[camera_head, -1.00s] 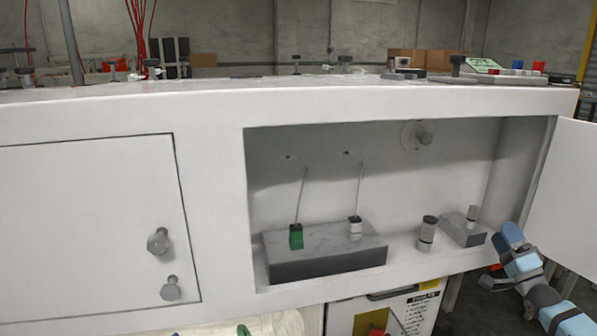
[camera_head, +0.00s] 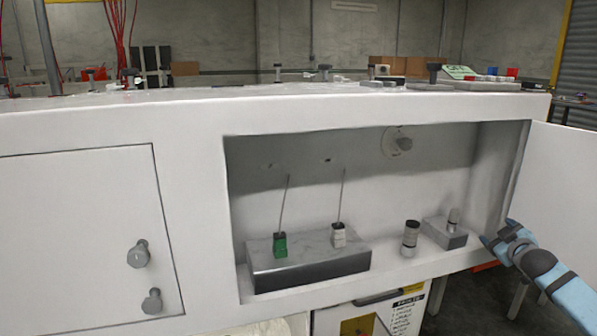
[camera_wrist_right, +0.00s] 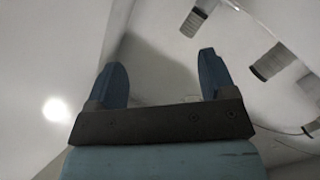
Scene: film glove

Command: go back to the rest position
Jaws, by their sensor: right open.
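My right gripper (camera_head: 497,238) is at the right side of the open compartment, by the inner edge of the open door (camera_head: 563,185). In the right wrist view the two blue fingers of this gripper (camera_wrist_right: 161,80) stand wide apart with nothing between them. A grey-and-black cylinder (camera_head: 410,240) and a small grey block (camera_head: 446,233) with a short cylinder (camera_head: 453,219) on it stand on the compartment floor, left of the gripper. My left gripper does not show.
The compartment also holds a grey block (camera_head: 310,268) with a green piece (camera_head: 280,246) and a white piece (camera_head: 338,236), each with a thin rod. A knob (camera_head: 402,144) is on the back wall. A closed door (camera_head: 75,240) is at left.

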